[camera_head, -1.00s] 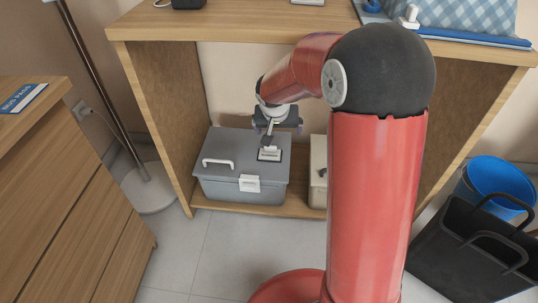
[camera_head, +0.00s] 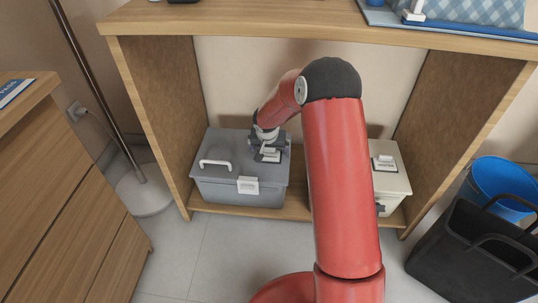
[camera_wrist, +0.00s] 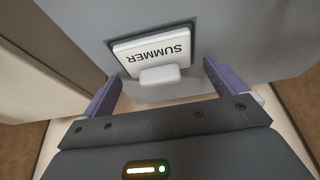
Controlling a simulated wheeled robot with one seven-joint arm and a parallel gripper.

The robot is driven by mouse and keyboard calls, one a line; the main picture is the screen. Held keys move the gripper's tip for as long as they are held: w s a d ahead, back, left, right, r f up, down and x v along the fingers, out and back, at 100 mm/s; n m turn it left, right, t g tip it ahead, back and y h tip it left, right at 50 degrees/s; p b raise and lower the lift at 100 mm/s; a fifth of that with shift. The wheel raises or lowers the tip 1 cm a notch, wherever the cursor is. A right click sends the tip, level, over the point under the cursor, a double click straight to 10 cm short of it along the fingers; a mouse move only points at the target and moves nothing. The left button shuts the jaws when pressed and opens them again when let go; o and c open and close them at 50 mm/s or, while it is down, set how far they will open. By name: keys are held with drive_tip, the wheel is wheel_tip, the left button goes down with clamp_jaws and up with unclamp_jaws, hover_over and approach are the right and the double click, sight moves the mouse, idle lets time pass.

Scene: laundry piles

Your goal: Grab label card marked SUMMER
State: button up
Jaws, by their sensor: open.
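The label card marked SUMMER (camera_wrist: 152,52) is white with dark letters and lies on the lid of the grey box in the wrist view, upside down in that picture. A small white block (camera_wrist: 159,76) is at its near edge. In the head view the card (camera_head: 269,155) shows small on the lid of the grey box (camera_head: 225,190), partly covered by my gripper. My gripper (camera_wrist: 160,88) is open, with a purple finger on either side of the white block. Nothing is seen clamped. I cannot tell whether the fingers touch the lid.
A cream box (camera_head: 391,180) with another card stands right of the grey box on the same low shelf (camera_head: 290,210). Wooden side panels and the top (camera_head: 300,22) enclose the space. A black bag (camera_head: 465,250) and blue bucket (camera_head: 498,185) stand at right.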

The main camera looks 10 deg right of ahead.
drive_tip(key=shift+c, duration=0.5)
drive_tip(key=c, duration=0.9)
drive_tip(key=shift+c, duration=0.2)
